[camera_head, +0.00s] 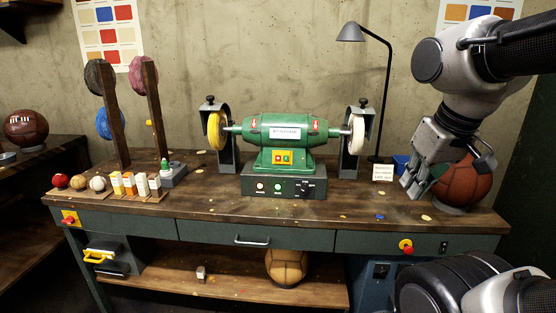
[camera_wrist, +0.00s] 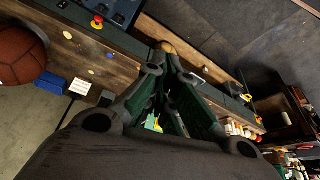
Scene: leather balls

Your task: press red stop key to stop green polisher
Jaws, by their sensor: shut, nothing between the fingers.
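The green polisher (camera_head: 285,132) stands on the workbench in the middle of the head view, with a yellow wheel on its left and a pale wheel on its right. A small yellow key plate (camera_head: 283,157) with red showing on it sits on its front; the separate keys are too small to tell apart surely. My gripper (camera_head: 409,190) is shut and empty, pointing down over the right part of the bench, well right of the polisher and beside the basketball. In the wrist view my gripper's fingers (camera_wrist: 166,68) come together.
The basketball (camera_head: 462,182) sits at the bench's right end. A white card (camera_head: 382,173) and a lamp (camera_head: 388,90) stand between polisher and gripper. Red knobs on yellow plates sit on the bench front, right (camera_head: 406,247) and left (camera_head: 69,218). The bench before the polisher is mostly clear.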

